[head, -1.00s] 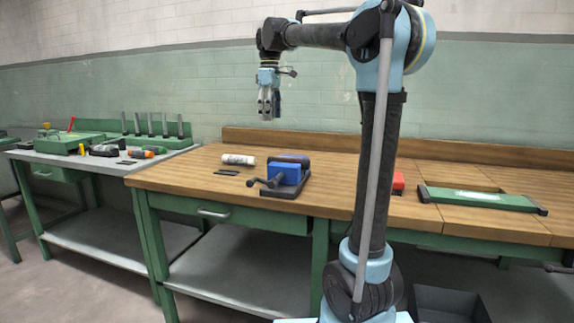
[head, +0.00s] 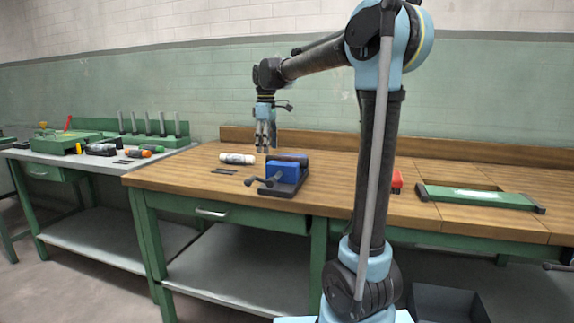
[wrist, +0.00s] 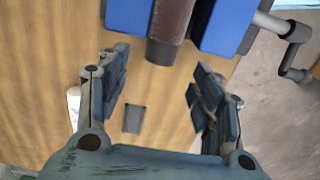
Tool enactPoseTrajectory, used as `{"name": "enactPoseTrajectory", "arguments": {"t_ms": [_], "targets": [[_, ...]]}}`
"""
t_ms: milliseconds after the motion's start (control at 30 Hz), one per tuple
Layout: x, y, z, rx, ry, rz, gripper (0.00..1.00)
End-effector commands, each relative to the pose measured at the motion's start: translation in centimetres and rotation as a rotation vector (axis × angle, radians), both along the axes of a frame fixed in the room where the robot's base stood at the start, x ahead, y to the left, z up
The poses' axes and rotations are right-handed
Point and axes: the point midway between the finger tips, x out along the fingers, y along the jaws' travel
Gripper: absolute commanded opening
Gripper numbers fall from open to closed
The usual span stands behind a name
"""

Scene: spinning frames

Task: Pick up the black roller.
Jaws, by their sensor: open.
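The black roller (head: 288,158) is a dark cylinder at the blue vise (head: 288,169), near the back of its top. In the wrist view the roller (wrist: 172,30) shows at the top edge between two blue blocks of the vise (wrist: 228,22), its near end sticking out past them. My gripper (head: 266,150) hangs pointing down, just left of the roller and above the bench. In the wrist view my gripper (wrist: 160,75) is open with nothing between its fingers, and the roller's end lies just beyond the fingertips. The roller's far part is out of that view.
The vise handle (head: 252,181) sticks out to the left. A white cylinder (head: 237,158) and dark flat pieces (head: 224,171) lie left of the vise on the wooden bench (head: 170,178). A red object (head: 397,180) and green bar (head: 475,196) are to the right.

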Motion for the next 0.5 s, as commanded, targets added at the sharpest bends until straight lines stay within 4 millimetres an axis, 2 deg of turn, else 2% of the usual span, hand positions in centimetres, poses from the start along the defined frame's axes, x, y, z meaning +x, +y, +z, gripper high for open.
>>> {"name": "enactPoseTrajectory", "arguments": {"t_ms": [300, 500], "targets": [[0.2, 0.0, -3.9, 0.0, 0.0, 0.0, 0.6], [0.1, -0.1, -5.1, 0.0, 0.0, -0.001, 0.6]]}}
